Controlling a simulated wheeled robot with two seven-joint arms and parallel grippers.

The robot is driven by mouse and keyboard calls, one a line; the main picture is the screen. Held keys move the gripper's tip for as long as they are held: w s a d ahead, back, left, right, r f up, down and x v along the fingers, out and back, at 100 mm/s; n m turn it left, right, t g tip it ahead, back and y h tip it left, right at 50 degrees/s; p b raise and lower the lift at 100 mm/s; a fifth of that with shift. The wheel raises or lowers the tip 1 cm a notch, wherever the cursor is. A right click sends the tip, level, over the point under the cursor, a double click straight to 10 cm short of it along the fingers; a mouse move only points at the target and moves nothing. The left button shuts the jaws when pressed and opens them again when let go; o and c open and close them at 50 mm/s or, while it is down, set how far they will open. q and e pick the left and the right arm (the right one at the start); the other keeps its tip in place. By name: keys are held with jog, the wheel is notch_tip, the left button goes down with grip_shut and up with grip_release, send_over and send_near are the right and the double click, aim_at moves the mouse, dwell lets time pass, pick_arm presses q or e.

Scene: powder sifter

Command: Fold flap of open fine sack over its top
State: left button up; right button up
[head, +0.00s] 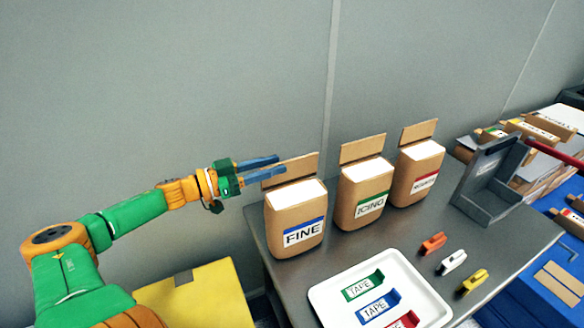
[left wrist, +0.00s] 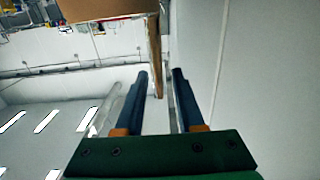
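The fine sack (head: 296,222) is a brown paper sack with a blue-edged FINE label and a white top. It stands upright at the table's left end. Its brown flap (head: 299,165) stands up along the back edge of the top. My left gripper (head: 281,165) is open, its blue fingers at the flap's left end. In the left wrist view the flap (left wrist: 155,45) comes in from above, its lower end between the two open fingers (left wrist: 160,75). I cannot tell whether a finger touches it. My right gripper is not in view.
The icing sack (head: 364,195) and a red-labelled sack (head: 416,173) stand to the right, flaps up. A white tray (head: 322,300) holds tape pieces. Small coloured clips (head: 452,262) lie on the table. A grey stand (head: 483,185) and red rod (head: 556,154) are farther right.

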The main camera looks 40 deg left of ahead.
aim_at(290, 161)
pick_arm(q)
jog(key=w+b, duration=0.1)
jog(key=w+d+b, duration=0.1)
jog(key=b, duration=0.1)
jog(key=shift+w+f, duration=0.1)
jog(key=shift+f, duration=0.3)
jog(key=shift+w+d+r+p, duration=0.15)
jog(key=shift+w+r+p, duration=0.2)
jog(key=shift+p, duration=0.1)
jog(key=shift+x, duration=0.75)
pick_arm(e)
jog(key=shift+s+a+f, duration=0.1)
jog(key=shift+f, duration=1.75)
pick_arm(q)
jog(key=shift+d, duration=0.1)
grip_shut()
